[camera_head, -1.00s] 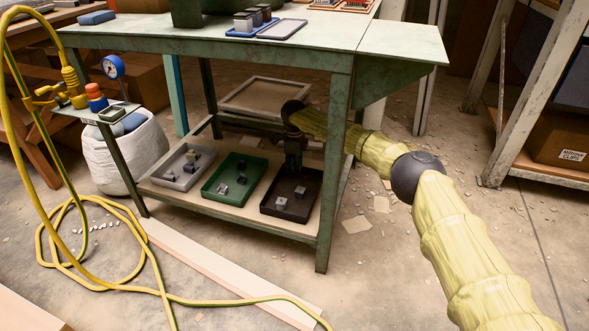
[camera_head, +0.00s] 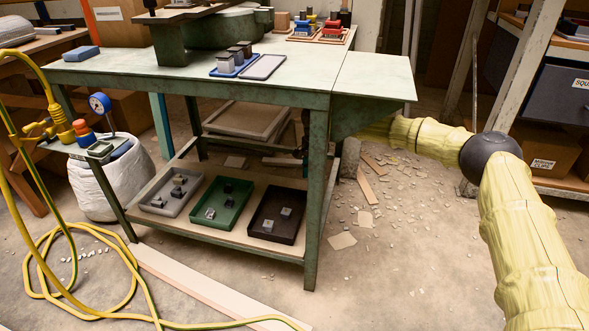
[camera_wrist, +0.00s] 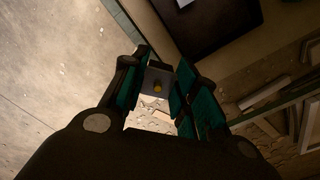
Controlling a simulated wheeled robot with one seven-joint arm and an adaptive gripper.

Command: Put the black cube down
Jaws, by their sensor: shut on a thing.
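My gripper (camera_wrist: 161,72) shows in the wrist view, its fingers closed on a small cube (camera_wrist: 154,74) with a grey-looking face and a yellow spot. In this dim light I cannot tell whether it is the black cube. In the head view my arm reaches behind the bench's front right leg, and the gripper and held cube cannot be made out. On the lower shelf stand a grey tray (camera_head: 150,206), a green tray (camera_head: 224,224) and a dark tray (camera_head: 259,232), each with small cubes inside. The dark tray (camera_wrist: 215,35) also shows in the wrist view, beyond the fingertips.
A flat framed panel (camera_head: 245,120) lies behind the trays. A yellow hose (camera_head: 90,222) coils on the floor at left. Debris litters the floor at right.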

